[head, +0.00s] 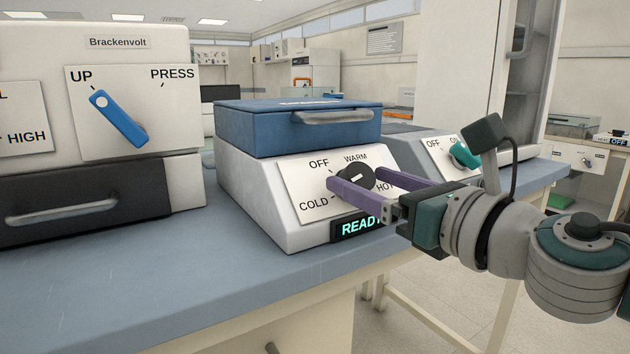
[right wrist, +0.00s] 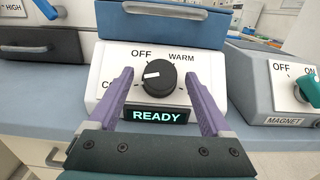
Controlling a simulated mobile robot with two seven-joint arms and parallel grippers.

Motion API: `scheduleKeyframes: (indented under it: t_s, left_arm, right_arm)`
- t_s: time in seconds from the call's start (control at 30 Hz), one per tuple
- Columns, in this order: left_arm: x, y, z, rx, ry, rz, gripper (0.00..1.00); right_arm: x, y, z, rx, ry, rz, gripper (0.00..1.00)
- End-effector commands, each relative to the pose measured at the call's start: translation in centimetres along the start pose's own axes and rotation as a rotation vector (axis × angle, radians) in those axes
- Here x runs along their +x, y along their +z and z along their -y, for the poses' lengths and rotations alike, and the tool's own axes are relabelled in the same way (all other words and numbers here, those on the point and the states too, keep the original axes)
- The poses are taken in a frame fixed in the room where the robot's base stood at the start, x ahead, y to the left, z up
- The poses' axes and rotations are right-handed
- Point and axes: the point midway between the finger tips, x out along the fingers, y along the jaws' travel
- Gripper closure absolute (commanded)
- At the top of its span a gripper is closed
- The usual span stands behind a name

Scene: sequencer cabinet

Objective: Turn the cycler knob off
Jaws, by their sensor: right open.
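The cycler (head: 240,190) is a white box with a blue lid (head: 260,130) on the bench. Its black round knob (head: 358,180) sits on a sloped white panel marked OFF, WARM, HOT and COLD. In the right wrist view the knob (right wrist: 160,84) has a white pointer aimed left, roughly toward COLD, whose label is partly hidden by a finger. The display (right wrist: 157,116) below reads READY. My right gripper (head: 355,177) is open, its purple fingers either side of the knob. In the right wrist view gaps show between fingers and knob. My left gripper is out of view.
A Brackenvolt machine (head: 180,50) with a blue lever (head: 120,118) stands at left. A device with a teal knob (head: 464,154), labelled MAGNET in the right wrist view, stands close at right. The bench front (head: 200,290) is clear.

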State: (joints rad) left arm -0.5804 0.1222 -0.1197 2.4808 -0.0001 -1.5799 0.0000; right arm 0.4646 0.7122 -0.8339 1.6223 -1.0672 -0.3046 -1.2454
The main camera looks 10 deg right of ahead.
Motion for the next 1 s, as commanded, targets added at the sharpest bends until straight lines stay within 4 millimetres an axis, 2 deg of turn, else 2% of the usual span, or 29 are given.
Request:
scheduleKeyframes:
  t_s: [0.17, 0.9, 1.0]
  left_arm:
    - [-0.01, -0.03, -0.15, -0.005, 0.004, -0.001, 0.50]
    - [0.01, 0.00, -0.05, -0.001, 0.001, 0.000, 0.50]
    - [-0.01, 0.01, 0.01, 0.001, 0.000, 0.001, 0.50]
  right_arm:
    - [-0.01, 0.00, 0.01, 0.000, 0.000, 0.000, 0.17]
    - [-0.04, 0.01, 0.04, 0.001, -0.001, 0.000, 0.99]
    - [-0.04, 0.01, 0.03, 0.001, -0.002, 0.000, 1.00]
